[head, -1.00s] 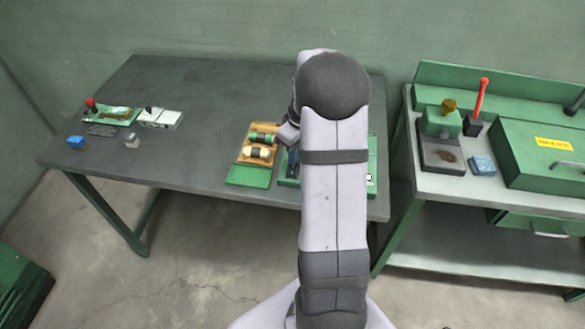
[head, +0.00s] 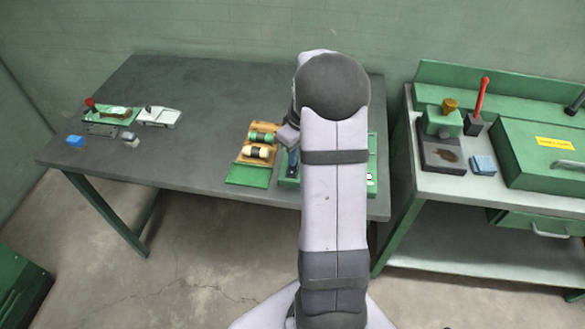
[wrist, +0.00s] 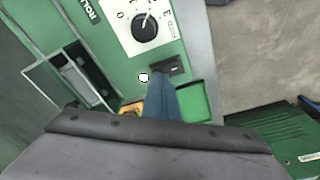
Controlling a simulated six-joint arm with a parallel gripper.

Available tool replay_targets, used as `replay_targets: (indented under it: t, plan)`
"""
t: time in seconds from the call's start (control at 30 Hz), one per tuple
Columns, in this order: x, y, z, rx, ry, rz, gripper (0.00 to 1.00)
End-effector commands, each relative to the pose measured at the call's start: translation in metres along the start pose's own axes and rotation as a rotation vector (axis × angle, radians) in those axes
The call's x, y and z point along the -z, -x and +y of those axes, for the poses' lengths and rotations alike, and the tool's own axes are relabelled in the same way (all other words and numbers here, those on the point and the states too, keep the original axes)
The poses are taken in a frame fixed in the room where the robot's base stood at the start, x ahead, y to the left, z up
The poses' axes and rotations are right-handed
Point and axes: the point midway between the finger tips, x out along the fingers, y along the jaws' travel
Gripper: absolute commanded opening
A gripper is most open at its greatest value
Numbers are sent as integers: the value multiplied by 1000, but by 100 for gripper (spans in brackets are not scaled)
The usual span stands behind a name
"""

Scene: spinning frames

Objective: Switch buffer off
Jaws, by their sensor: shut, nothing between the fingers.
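In the wrist view a green machine panel (wrist: 195,45) carries a white dial plate with a black knob (wrist: 144,27) and numbers. Below the dial is a small black switch (wrist: 174,66). A partly cut-off dark label (wrist: 90,10) shows letters like "ROU"; no label reading buffer is legible. My gripper (wrist: 160,82) is shut, its blue fingers together and empty, with the tips just beside the switch; I cannot tell whether they touch it. In the head view my arm hides most of this green machine (head: 371,180) at the table's right end.
A green-and-wood stand with spools (head: 248,178) sits just left of my gripper. The table's middle is clear. A second bench (head: 420,185) on the right holds a green box (head: 535,165).

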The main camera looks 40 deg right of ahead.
Motion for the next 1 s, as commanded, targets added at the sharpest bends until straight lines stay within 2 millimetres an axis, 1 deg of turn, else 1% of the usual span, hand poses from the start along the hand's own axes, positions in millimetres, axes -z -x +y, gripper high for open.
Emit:
replay_targets:
  t: [0.4,0.57,0.67,1.0]
  plan:
    - [-1,-6,0,1,0,-1,0]
    - [-1,-4,0,2,0,-1,0]
    - [0,0,0,1,0,-1,0]
    - [4,24,0,0,0,0,0]
